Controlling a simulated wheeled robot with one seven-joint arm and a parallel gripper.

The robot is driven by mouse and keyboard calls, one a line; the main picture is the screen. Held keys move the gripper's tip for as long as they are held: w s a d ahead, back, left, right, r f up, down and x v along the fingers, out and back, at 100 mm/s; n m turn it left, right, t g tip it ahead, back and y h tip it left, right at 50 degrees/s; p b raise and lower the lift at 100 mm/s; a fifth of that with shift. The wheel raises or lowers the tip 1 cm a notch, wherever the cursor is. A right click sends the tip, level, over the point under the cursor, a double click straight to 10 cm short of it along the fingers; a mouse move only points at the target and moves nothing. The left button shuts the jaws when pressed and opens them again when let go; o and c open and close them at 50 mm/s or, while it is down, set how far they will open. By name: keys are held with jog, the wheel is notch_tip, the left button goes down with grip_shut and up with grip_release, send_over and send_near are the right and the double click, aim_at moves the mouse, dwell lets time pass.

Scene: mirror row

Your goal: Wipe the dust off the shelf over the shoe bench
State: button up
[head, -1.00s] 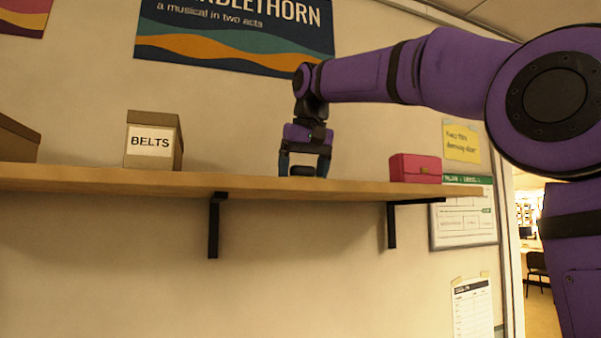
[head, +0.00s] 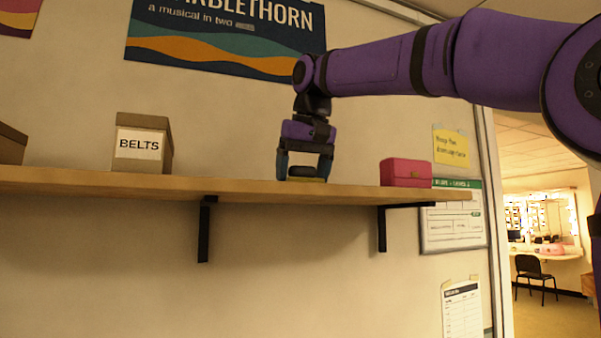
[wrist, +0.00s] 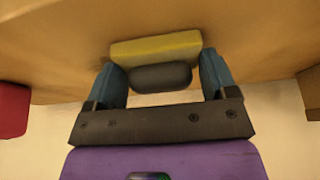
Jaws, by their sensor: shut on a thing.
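The wooden shelf (head: 340,192) runs along the wall on black brackets, seen from slightly below in the head view, so its top is mostly hidden there. My gripper (head: 304,172) points down over the shelf and is shut on a sponge-like block. The block has a yellow base (wrist: 157,48) and a dark rounded grip (wrist: 160,77) between the blue fingers in the wrist view. Its yellow base is at the shelf's surface and appears to touch it. The wrist view shows part of the shelf top (wrist: 60,50); I cannot make out dust on it.
A box marked BELTS (head: 142,143) stands on the shelf left of my gripper. A pink-red purse (head: 405,172) stands close on the right. Another brown box (head: 10,145) is at the far left. The shelf between the BELTS box and my gripper is clear.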

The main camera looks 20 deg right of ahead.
aim_at(316, 178)
jog(key=shift+s, duration=1.15)
jog(key=shift+d+f, duration=0.15)
jog(key=shift+d, duration=0.85)
jog(key=shift+w+r, duration=0.2)
jog(key=shift+w, duration=2.95)
jog(key=shift+w+d+f, duration=0.1)
jog(key=shift+w, duration=1.2)
jog(key=shift+d, duration=1)
jog(key=shift+s+f, duration=0.1)
jog(key=shift+s, duration=1.5)
